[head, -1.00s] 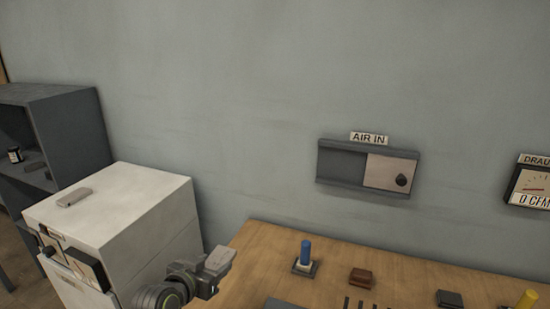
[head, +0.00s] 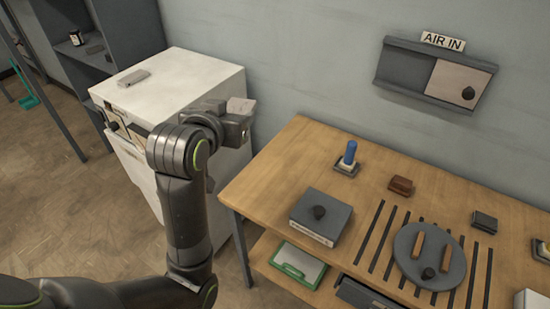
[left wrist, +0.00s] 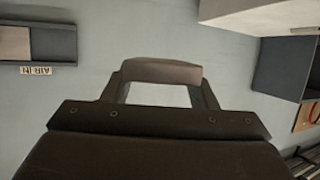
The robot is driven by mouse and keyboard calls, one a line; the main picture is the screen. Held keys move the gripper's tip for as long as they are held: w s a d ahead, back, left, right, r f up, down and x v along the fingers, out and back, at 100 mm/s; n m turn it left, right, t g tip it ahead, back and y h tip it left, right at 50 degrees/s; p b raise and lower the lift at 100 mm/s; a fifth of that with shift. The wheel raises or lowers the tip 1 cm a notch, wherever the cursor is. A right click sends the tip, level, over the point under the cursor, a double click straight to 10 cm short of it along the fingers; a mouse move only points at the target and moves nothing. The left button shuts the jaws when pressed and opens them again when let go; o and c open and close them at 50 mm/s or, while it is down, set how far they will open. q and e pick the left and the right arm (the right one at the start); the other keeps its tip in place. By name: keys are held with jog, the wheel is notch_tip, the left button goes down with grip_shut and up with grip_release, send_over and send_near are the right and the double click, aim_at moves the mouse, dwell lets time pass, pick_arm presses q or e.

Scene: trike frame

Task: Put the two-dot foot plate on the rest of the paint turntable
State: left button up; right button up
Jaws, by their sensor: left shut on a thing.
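My left gripper (head: 238,112) is shut on a pale grey-brown plate (head: 241,104), held in the air by the right side of the white cabinet. In the left wrist view the plate (left wrist: 160,71) spans between the fingertips (left wrist: 160,92). No dots can be made out on it, so I cannot tell if it is the two-dot foot plate. A round grey disc (head: 408,262) with two brown bars and a dark knob, apparently the paint turntable, lies on the bench at right. The held plate is well away from it. My right gripper is not in view.
Another grey plate (head: 134,78) lies on the white cabinet (head: 185,73). The wooden bench (head: 270,165) holds a grey box with a knob (head: 320,217), a blue peg (head: 350,153), a brown block (head: 400,186) and dark slats. A sliding AIR IN panel (head: 412,72) is on the wall.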

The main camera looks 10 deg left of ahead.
pick_arm(q)
jog(key=w+d+f+m+h, duration=0.35)
jog(key=w+f, duration=0.35)
jog(key=f, duration=0.5)
send_over(261, 194)
notch_tip(261, 194, down, 10)
jog(key=shift+f+g+h, duration=0.35)
jog(key=shift+g+h, duration=0.05)
jog(key=shift+h, duration=0.05)
notch_tip(261, 194, down, 10)
jog(key=shift+r, duration=0.2)
